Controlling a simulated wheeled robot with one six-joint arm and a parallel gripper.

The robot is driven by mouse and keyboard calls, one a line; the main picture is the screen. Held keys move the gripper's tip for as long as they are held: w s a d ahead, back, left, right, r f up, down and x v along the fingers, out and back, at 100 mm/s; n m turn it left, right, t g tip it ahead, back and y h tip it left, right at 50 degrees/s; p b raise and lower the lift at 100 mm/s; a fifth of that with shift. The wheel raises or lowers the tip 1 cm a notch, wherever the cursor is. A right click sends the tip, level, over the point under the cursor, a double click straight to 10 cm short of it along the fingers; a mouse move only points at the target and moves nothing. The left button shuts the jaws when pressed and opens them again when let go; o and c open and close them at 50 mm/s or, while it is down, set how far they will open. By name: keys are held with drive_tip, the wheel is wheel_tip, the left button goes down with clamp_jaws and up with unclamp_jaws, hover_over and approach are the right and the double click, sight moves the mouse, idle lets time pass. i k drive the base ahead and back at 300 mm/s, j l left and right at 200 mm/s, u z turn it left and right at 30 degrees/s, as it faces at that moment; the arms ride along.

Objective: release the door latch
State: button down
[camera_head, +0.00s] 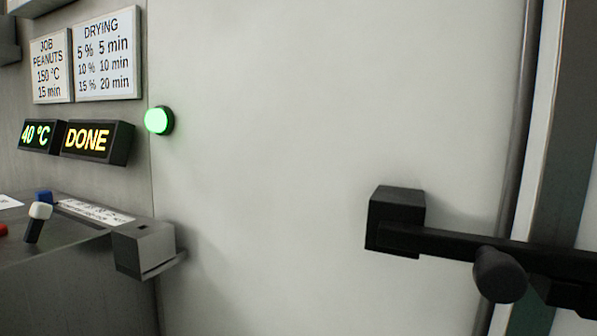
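The door latch (440,239) is a black bar on the right side of the pale door (290,150). Its left end sits at a square black block (395,220) on the door. The bar runs right, nearly level, across the door's right edge to a dark bracket (565,292) at the picture's edge. A round black knob (500,275) sticks out from the bar towards me. The bar's far right end is hard to make out. My gripper does not show in this view, and nothing is seen touching the latch.
A green lamp (158,120) glows left of the door. Displays read "40 °C" (40,135) and "DONE" (90,140), below two printed signs (106,55). A dark console (70,265) with small levers and a grey box (145,248) stands lower left. The space before the door looks clear.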

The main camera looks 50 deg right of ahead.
sight(501, 266)
drive_tip(key=z, duration=0.45)
drive_tip(key=k+z, duration=0.15)
drive_tip(key=z, duration=0.3)
drive_tip(key=l+z, duration=0.1)
drive_tip(key=z, duration=0.35)
drive_tip(key=k+l+u, duration=0.1)
drive_tip(key=k, duration=0.35)
drive_tip(key=k+l+u, duration=0.1)
drive_tip(key=k+l, duration=0.2)
drive_tip(key=k, duration=0.15)
